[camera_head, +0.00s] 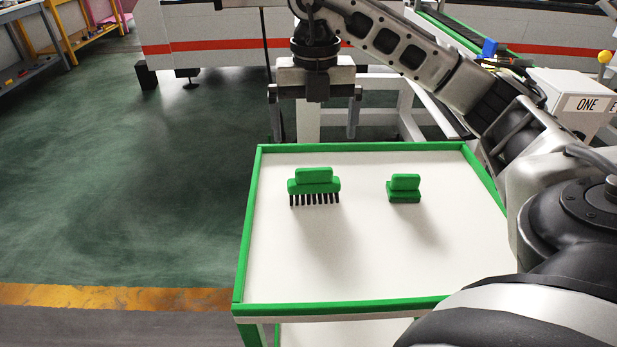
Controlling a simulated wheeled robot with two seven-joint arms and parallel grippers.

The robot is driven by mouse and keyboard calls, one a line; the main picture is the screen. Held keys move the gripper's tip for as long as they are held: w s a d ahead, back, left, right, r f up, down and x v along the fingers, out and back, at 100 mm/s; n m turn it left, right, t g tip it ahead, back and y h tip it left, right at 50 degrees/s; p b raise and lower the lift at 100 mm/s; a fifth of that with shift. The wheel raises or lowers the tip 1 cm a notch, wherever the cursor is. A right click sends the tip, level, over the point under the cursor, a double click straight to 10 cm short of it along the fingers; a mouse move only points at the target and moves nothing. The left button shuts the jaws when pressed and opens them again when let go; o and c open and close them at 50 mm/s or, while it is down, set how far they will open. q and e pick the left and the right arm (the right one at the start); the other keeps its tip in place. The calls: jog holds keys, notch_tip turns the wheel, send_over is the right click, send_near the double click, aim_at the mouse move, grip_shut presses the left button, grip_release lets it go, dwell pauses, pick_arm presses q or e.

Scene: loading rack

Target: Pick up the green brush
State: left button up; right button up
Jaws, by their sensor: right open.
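The green brush (314,183) stands on the left part of a white table top with a raised green rim (350,147). It has a green body with a smaller block on top and a row of dark bristles pointing down. My right gripper (314,128) is above the table's far edge, behind and higher than the brush in the picture. Its fingers point down, are wide apart and hold nothing. My left gripper is out of view.
A smaller green block-shaped item (404,188) sits to the right of the brush. A white box marked ONE (575,100) with a yellow knob stands at the right. The table's front half is clear. Open green floor (120,180) lies to the left.

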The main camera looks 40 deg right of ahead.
aim_at(314, 185)
notch_tip(314, 185, down, 13)
jog(key=shift+a+f+b, duration=0.1)
jog(key=shift+b, duration=0.2)
jog(key=c, duration=0.7)
